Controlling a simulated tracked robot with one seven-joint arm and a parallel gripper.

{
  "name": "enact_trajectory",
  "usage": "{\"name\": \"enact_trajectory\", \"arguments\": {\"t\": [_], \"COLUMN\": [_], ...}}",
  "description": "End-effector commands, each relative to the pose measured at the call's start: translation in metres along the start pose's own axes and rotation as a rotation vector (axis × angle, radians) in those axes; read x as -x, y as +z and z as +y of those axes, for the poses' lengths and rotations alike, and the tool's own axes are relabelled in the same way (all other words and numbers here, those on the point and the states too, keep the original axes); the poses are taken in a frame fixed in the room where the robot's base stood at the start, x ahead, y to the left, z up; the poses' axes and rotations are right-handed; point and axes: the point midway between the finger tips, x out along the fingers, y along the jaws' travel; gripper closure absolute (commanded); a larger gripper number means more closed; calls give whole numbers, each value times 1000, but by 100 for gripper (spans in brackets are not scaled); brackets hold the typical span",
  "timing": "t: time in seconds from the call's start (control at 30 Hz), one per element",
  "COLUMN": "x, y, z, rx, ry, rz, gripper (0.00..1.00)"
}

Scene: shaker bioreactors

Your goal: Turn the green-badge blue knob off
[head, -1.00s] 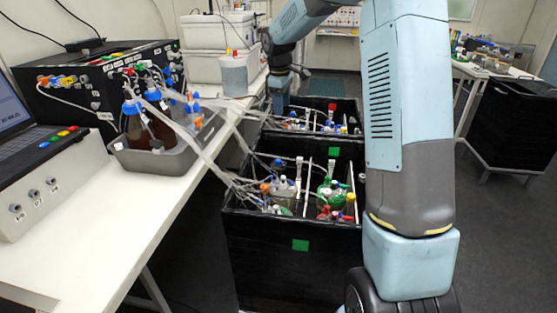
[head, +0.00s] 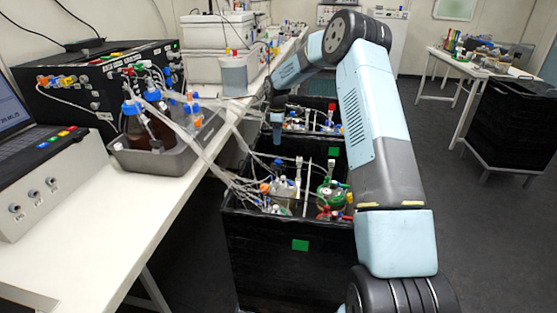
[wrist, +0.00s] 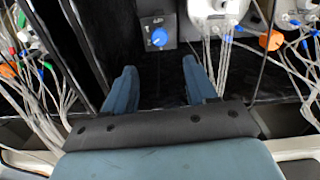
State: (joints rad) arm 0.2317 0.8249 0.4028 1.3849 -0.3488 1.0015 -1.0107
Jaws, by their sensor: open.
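A blue knob (wrist: 159,38) sits on a small grey panel at the top middle of the wrist view. My gripper (wrist: 159,66) is open, its two blue fingers spread to either side below the knob in the picture. Nothing is between the fingers, and they appear apart from the knob. In the head view my gripper (head: 277,132) hangs down at the left edge of the gap between the two black boxes. The knob cannot be made out there. A green badge (head: 300,245) marks the near box's front and another green badge (head: 334,152) marks the far box.
The near black box (head: 270,270) and the far black box (head: 318,150) hold bottles and tubing. White tubes run from a grey tray (head: 170,160) on the white bench (head: 110,225) into the near box.

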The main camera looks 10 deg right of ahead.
Motion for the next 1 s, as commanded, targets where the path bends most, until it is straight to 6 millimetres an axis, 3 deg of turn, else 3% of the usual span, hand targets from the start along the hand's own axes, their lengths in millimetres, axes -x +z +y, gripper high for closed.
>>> {"name": "enact_trajectory", "arguments": {"t": [0.6,1.0], "x": [-103,-120], "y": [0,-1], "z": [-1,-1], "rx": [-1,0], "ry": [-2,0], "rz": [-1,0], "gripper": [43,43]}}
